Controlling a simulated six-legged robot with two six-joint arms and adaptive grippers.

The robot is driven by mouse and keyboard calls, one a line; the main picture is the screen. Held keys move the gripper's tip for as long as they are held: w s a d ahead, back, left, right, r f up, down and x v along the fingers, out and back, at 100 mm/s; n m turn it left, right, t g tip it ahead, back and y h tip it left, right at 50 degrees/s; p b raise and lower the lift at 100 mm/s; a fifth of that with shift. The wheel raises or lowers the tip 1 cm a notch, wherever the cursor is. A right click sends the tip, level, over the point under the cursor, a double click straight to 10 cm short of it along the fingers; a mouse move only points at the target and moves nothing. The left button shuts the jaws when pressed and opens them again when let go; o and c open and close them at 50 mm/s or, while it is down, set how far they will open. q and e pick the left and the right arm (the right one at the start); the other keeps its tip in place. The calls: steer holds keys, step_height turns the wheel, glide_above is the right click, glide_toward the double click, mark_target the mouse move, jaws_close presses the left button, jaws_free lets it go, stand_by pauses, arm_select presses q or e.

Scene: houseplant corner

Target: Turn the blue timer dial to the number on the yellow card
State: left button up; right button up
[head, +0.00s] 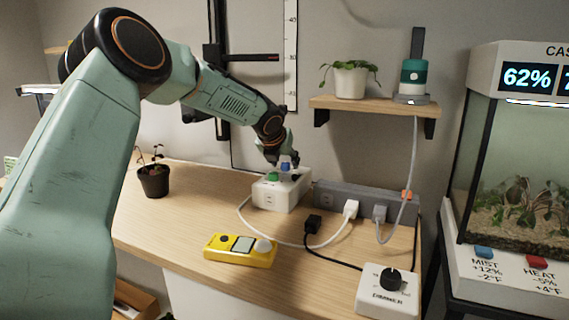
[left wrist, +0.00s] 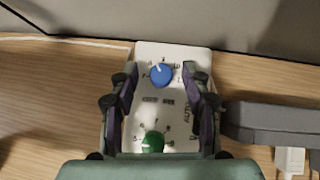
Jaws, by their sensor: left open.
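The white timer box (head: 270,198) stands at the back of the wooden table. It carries a blue dial (head: 285,160) and a green dial (head: 273,177). My left gripper (head: 284,157) is just above the box. In the left wrist view its open fingers lie on either side of the box face, with the blue dial (left wrist: 161,76) between their tips and the green dial (left wrist: 152,142) nearer the palm. The blue dial has a white pointer mark; the numbers around it are too small to read. I cannot make out a yellow card. My right gripper is not in view.
A grey power strip (head: 345,199) with plugs and cables sits right of the box. A potted seedling (head: 153,181) stands left; a terrarium (head: 515,170) stands right.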

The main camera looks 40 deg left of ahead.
arm_select(q)
steer(key=shift+w+f, duration=0.15)
steer(key=shift+c, duration=0.5)
jaws_close()
